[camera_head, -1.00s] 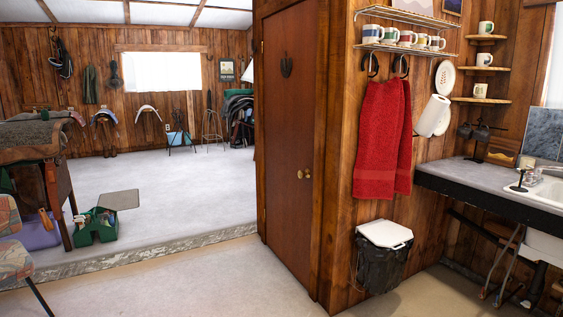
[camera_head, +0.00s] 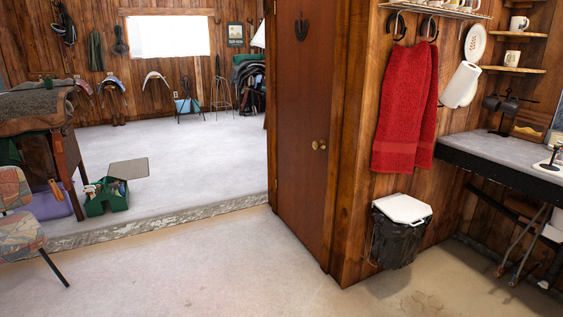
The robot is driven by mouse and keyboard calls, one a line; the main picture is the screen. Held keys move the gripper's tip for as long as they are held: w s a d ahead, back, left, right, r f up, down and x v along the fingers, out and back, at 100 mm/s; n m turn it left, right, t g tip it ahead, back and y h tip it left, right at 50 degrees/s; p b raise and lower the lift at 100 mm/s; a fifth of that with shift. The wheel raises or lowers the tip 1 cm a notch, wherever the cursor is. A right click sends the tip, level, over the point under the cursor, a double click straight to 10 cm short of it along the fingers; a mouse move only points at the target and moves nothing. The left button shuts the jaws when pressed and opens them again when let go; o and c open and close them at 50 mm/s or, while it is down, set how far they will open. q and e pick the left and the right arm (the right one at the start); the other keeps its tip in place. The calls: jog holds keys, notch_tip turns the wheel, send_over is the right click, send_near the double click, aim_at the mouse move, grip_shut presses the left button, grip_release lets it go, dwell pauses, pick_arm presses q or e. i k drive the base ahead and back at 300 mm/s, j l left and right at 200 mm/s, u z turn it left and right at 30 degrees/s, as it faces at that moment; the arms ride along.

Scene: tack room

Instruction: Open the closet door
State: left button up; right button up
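The closet door (camera_head: 303,130) is a tall reddish-brown wooden door right of the middle of the head view. It looks shut in its frame. A small brass knob (camera_head: 319,145) sits near its right edge at mid height. A dark horseshoe-like ornament (camera_head: 301,29) hangs high on the door. The top of the door is cut off by the picture's edge. Neither of my grippers shows in the head view.
The pale floor (camera_head: 190,260) before the door is clear. A raised stone edge (camera_head: 150,228) crosses the floor at left. A trash bin (camera_head: 402,208) and red towel (camera_head: 407,110) are right of the door. A chair (camera_head: 22,215) and green toolbox (camera_head: 106,197) stand left.

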aim_at(305, 29)
jog(key=i+j+u, duration=0.1)
jog(key=i+u, duration=0.35)
jog(key=i, duration=1.6)
